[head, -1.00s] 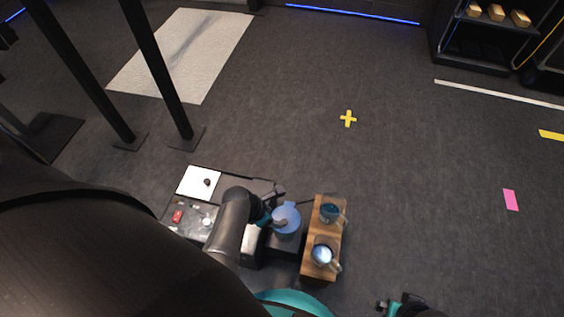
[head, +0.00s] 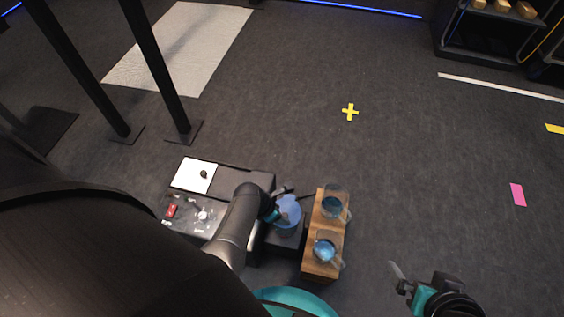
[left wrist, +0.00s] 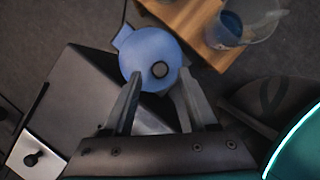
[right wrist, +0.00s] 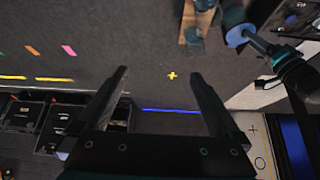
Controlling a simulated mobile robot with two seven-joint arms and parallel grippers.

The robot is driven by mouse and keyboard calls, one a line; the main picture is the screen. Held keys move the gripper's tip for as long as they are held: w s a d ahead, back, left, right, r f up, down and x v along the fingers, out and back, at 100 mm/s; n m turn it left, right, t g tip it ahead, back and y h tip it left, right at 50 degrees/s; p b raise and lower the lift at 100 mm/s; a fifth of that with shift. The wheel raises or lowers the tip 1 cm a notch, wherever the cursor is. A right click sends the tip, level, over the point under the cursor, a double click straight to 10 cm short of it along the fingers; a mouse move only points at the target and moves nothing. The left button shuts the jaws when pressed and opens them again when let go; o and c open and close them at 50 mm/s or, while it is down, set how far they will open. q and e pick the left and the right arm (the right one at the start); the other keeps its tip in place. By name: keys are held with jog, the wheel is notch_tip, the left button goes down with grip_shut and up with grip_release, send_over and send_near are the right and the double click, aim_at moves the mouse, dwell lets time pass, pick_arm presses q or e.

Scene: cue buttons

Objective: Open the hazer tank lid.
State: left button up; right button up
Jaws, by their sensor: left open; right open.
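The hazer tank lid is a round blue disc (left wrist: 143,48) with a side tab and a dark round knob (left wrist: 160,69) in the left wrist view. The lid (head: 290,208) also shows in the head view, on the right end of the dark hazer (head: 245,182). It looks closed. My left gripper (left wrist: 159,75) is open, its fingertips on either side of the knob in the picture; I cannot tell whether they touch the lid. In the head view my left gripper (head: 278,208) partly covers the lid. My right gripper (head: 396,276) is open and empty, over the floor.
A control panel (head: 187,214) with a red switch is on the hazer's left.

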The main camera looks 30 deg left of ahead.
pick_arm(q)
jog(key=shift+w+d+f+b, duration=0.15)
jog(key=shift+w+f+b, duration=0.1)
jog(key=shift+f+b, duration=0.3)
jog(key=shift+w+f, duration=0.15)
jog(key=shift+f, duration=0.2)
pick_arm(e)
jog(key=shift+w+a+f+t+y, duration=0.1)
jog(key=shift+w+a+t+y, duration=0.35)
jog(key=shift+w+a+t, duration=0.45)
jog(key=shift+w+a+f+t+y, duration=0.1)
jog(key=shift+w+a+t+y, duration=0.5)
jog(key=shift+a, duration=0.45)
pick_arm(q)
grip_shut()
